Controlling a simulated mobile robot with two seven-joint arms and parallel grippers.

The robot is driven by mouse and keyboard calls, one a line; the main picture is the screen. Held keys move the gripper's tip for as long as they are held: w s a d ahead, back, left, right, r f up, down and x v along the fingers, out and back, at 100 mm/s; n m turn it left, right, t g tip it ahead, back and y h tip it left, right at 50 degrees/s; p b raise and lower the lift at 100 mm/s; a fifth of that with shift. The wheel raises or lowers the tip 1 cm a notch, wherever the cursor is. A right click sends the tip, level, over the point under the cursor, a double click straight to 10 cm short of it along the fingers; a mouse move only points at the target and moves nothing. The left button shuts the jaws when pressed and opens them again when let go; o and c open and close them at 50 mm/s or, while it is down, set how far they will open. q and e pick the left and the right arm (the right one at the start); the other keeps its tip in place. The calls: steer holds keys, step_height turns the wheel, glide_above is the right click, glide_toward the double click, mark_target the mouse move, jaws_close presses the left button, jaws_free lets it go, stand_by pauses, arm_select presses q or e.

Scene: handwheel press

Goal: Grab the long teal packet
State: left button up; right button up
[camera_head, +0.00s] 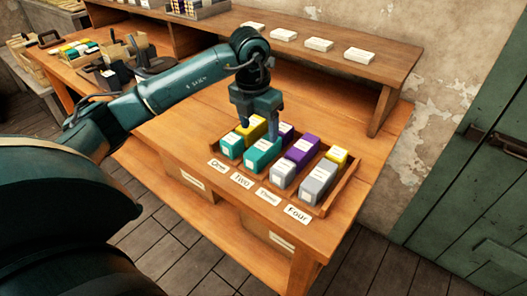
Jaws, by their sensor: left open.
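Two teal packets lie in the wooden tray (335,196) on the workbench. The larger-looking teal packet (262,153) is in the front of the second column, behind the label "Two". The smaller-looking teal packet (230,147) is in the first column, in front of a yellow packet (252,128). My left gripper (257,129) points down, open and empty, over the back left part of the tray, just behind the teal packets. Its fingers partly hide the yellow and purple packets at the back. My right gripper is not in view.
Paper labels lie along the tray's front. A raised shelf (300,58) with white cards stands behind. A green door (470,190) is at right.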

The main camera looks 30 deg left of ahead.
mark_target(263, 145)
arm_select(q)
steer(key=f, duration=0.3)
steer(key=w+f, duration=0.1)
steer(key=f, duration=0.1)
steer(key=shift+d+f+p, duration=0.3)
steer(key=c, duration=1.2)
steer(key=shift+o, duration=0.2)
steer(key=shift+r, duration=0.1)
